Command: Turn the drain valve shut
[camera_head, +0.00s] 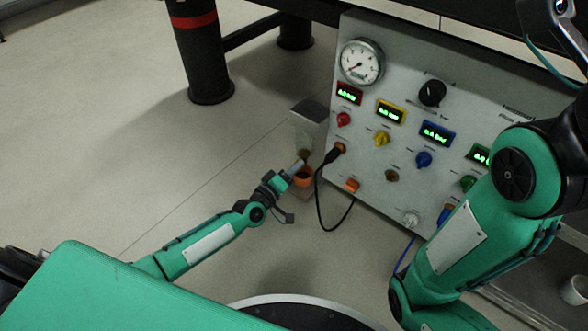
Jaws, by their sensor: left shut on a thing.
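The drain valve (305,155) shows as a small brownish piece under the clear bowl (303,137) of a grey-topped unit at the left edge of the panel. My left gripper (300,166) reaches it from the lower left and is shut on it. The fingers are small here and partly cover the valve, so how far it is turned cannot be told. An orange cup (303,178) is just below the fingertips. My right arm crosses the right side, and its gripper is not in view.
The instrument panel (360,110) stands right of the left gripper, with a round gauge (361,62), lit displays and coloured knobs. A black cable (319,205) hangs from it close to the gripper. A white cup (575,289) stands at far right.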

